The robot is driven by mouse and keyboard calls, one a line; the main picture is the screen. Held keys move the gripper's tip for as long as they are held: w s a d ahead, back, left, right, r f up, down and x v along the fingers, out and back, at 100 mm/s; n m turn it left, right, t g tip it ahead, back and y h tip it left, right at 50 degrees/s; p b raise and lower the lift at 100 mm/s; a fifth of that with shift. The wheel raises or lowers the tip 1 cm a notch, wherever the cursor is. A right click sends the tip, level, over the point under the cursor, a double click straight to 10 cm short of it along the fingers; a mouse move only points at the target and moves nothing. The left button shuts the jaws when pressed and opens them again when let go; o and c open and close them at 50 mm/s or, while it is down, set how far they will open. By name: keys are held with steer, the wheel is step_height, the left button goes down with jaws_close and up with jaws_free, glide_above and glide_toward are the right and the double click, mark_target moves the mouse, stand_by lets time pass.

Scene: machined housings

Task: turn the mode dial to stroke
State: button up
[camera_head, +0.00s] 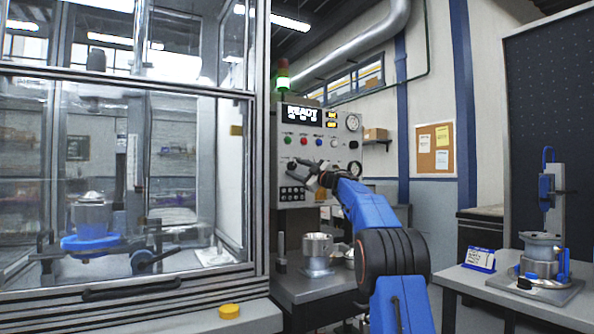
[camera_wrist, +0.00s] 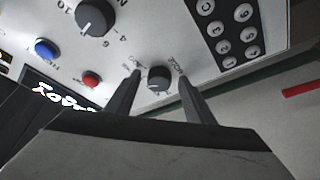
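The mode dial seems to be the small dark round knob (camera_wrist: 160,78) on the grey panel in the wrist view. Small lettering curves around it, too blurred to read surely, so its setting is hard to tell. My gripper (camera_wrist: 160,73) is open, with one dark finger on each side of this knob and a visible gap to it on both sides. Whether the fingers are level with the knob in depth cannot be told. In the head view my gripper (camera_head: 306,173) is at the panel's left part, below the row of buttons.
The control panel (camera_head: 339,187) shows a lit READY display (camera_head: 302,113). A larger numbered dial (camera_wrist: 97,16), a red button (camera_wrist: 91,80), a blue button (camera_wrist: 46,49) and a keypad (camera_wrist: 227,35) surround the knob. A glass enclosure (camera_head: 190,180) stands left; a bench with a metal housing (camera_head: 318,247) is below.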

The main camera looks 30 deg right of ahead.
steer(key=shift+s, duration=0.1)
steer(key=v, duration=1.7)
steer(key=shift+s+d, duration=0.1)
steer(key=shift+s, duration=0.05)
steer(key=s+a+f+m+g+h, duration=0.1)
steer(key=s+a+f+m+h, duration=0.3)
steer(key=s+a+m+h, duration=0.55)
steer(key=s+a+f+m+g+y, duration=0.1)
steer(key=s+a+f+g, duration=0.3)
steer(key=s+f, duration=1)
steer(key=s+a+f+m+g+y, duration=0.1)
steer(key=s+a+f+g, duration=0.4)
steer(key=s+a+f, duration=0.6)
steer(key=s+a+f+m+g+y, duration=0.1)
steer(key=s+a+f+g, duration=0.4)
steer(key=s+f, duration=1.3)
steer(key=a, duration=0.3)
steer(key=shift+a+f+m, duration=0.2)
steer(key=shift+f+m, duration=0.1)
steer(key=shift+m, duration=0.05)
